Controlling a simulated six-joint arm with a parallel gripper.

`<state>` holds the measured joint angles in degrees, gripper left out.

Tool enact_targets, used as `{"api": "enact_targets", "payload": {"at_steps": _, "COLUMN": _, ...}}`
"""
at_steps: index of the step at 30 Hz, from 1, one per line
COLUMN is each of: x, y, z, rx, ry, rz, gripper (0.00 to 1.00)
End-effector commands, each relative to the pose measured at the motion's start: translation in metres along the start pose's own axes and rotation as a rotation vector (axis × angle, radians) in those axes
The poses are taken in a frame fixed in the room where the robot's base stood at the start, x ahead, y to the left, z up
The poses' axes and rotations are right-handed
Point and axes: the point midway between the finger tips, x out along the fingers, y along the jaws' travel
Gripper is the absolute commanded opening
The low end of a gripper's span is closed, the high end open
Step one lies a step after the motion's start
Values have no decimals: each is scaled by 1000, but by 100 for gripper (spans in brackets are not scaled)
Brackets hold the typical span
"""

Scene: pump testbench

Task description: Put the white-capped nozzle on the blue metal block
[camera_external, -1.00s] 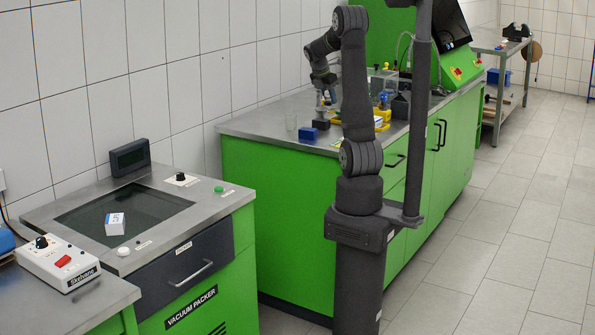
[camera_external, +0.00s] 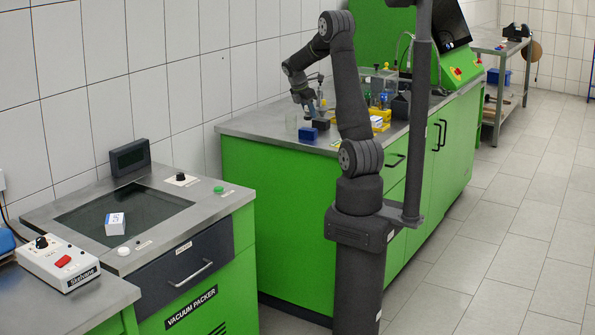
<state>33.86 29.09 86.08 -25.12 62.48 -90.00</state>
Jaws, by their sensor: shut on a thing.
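The blue metal block (camera_external: 308,134) lies on the steel bench top near its front left part. My gripper (camera_external: 310,112) points down a little above the blue block and is shut on the white-capped nozzle, which is very small here and mostly lost against the fingers. A gap between the held nozzle and the block cannot be made out clearly. A dark block (camera_external: 321,124) stands just behind and right of the blue block.
Yellow bins (camera_external: 379,114), a white-topped box (camera_external: 376,121) and a dark container (camera_external: 400,106) stand to the right. The bench top (camera_external: 262,125) is bare at the left end.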

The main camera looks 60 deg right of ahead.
Motion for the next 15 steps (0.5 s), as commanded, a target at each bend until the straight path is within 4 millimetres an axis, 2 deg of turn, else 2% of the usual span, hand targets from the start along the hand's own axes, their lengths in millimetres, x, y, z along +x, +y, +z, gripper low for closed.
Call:
{"api": "enact_targets", "payload": {"at_steps": 7, "x": 31, "y": -1, "z": -13, "rx": 0, "ry": 1, "rz": -2, "gripper": 3}}
{"api": "enact_targets", "payload": {"at_steps": 15, "x": 33, "y": -1, "z": -14, "rx": 0, "ry": 0, "rz": -1, "gripper": 3}}
